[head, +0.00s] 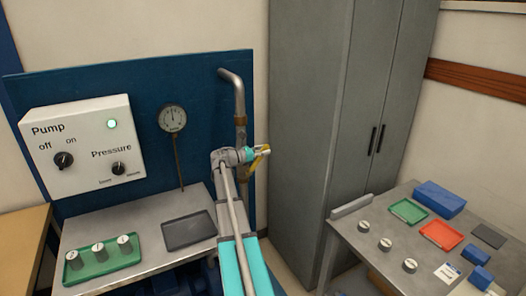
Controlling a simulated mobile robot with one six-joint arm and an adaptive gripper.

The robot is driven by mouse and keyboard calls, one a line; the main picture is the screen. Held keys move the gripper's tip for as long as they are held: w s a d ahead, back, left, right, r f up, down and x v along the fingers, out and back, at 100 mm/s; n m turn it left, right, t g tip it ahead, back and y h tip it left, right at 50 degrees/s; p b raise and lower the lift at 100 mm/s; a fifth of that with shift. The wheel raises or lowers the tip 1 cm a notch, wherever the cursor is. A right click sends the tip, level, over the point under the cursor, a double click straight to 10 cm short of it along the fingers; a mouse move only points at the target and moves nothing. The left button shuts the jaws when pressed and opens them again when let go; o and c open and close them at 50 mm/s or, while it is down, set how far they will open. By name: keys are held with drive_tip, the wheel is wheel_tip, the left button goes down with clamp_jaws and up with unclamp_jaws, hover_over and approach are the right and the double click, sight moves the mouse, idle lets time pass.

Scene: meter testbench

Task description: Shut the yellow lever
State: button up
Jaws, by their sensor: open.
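The yellow lever (257,163) shows as a small slanted yellow piece beside the vertical pipe (239,100) at the right end of the blue panel. My gripper (264,151) is at the lever, with its fingers pointing right and partly covering it. The gripper is open. I cannot tell whether a finger touches the lever. The valve body and part of the pipe are hidden behind my arm.
A white pump box (82,146) and a pressure gauge (172,119) are on the blue panel (200,85). A green tray (75,272) with white-topped cylinders and a dark tray (190,232) lie on the bench. A grey cabinet (310,110) stands close on the right, beside a table (345,228) with trays.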

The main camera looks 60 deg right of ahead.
clamp_jaws()
